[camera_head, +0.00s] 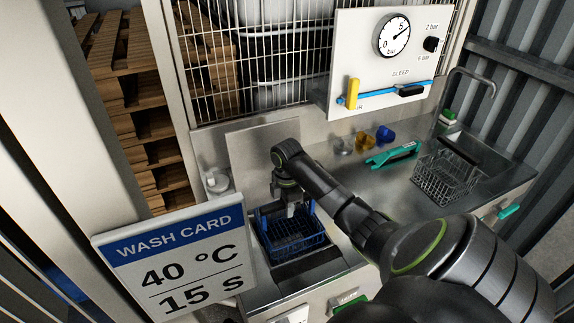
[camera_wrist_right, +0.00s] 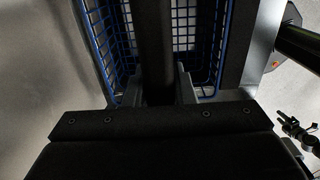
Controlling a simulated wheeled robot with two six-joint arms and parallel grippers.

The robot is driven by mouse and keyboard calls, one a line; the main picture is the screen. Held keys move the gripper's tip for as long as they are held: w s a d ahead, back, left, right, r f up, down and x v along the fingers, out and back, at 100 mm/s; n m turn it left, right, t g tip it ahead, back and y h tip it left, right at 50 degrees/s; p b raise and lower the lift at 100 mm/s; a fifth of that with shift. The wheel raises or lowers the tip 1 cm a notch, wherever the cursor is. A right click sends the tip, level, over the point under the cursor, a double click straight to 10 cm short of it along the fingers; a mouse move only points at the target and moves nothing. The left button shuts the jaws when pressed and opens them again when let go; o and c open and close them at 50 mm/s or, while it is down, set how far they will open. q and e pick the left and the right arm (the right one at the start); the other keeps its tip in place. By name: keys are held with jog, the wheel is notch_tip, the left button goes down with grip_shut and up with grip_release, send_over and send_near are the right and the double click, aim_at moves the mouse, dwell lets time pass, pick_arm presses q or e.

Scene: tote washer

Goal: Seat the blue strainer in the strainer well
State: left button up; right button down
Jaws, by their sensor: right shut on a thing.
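The blue strainer (camera_head: 306,244) is a blue wire basket at the middle of the head view, over the dark opening of the strainer well (camera_head: 312,264) in the steel counter. My right gripper (camera_head: 290,210) points down over the strainer and is shut on its dark handle bar. In the right wrist view the bar runs between the fingers (camera_wrist_right: 160,88), with the blue mesh (camera_wrist_right: 111,45) on both sides. The strainer looks roughly level. I cannot tell how deep it sits in the well, as the gripper and basket hide much of it. My left gripper is not in view.
A wash card (camera_head: 172,255) stands in front at left. A steel splash plate (camera_head: 262,150) rises behind the well. At right are a grey wire basket (camera_head: 447,180), a teal tool (camera_head: 392,156) and small amber (camera_head: 367,141) and blue (camera_head: 385,134) cups. A gauge panel (camera_head: 385,60) hangs above.

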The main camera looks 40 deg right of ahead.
jog(key=shift+f, duration=0.85)
jog(key=shift+f+b, duration=0.8)
jog(key=shift+f, duration=0.7)
jog(key=shift+f+b, duration=0.9)
jog(key=shift+f, duration=0.7)
jog(key=shift+f+b, duration=0.9)
jog(key=shift+f, duration=0.6)
